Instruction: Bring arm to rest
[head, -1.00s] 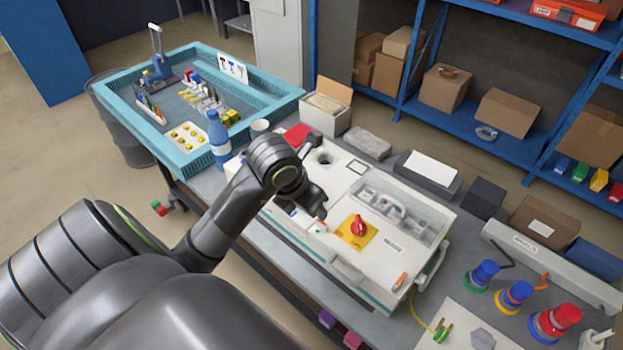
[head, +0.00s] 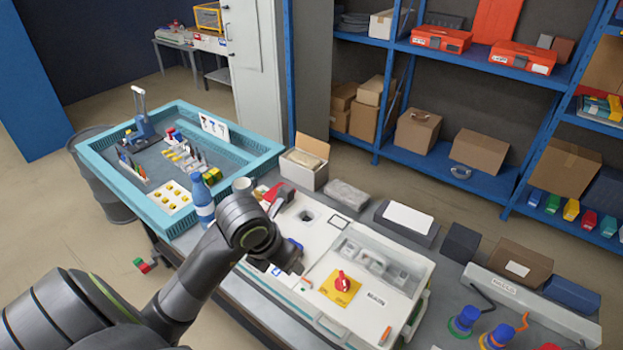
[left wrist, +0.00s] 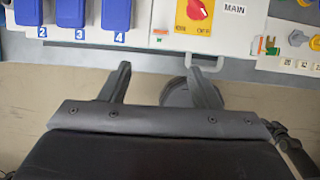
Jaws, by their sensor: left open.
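My left arm comes in from the left in the head view and reaches to the near side of a white socket box (head: 318,232). Its left gripper (head: 284,264) partly hides the box's left part. In the left wrist view the two fingers of the left gripper (left wrist: 160,82) are spread apart with nothing between them. They point toward the box's front edge, over the floor. Beyond them are blue socket covers (left wrist: 72,14) numbered 2, 3 and 4, and a red rotary switch (left wrist: 197,9) on a yellow plate marked MAIN. My right gripper is not in view.
The box stands on a grey workbench. A blue bottle (head: 202,203) and a turquoise tray (head: 98,163) with small parts stand at the left. Coloured plugs (head: 467,318) stand at the front right. Blue shelves (head: 455,183) with cartons are behind. Open floor lies at the left.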

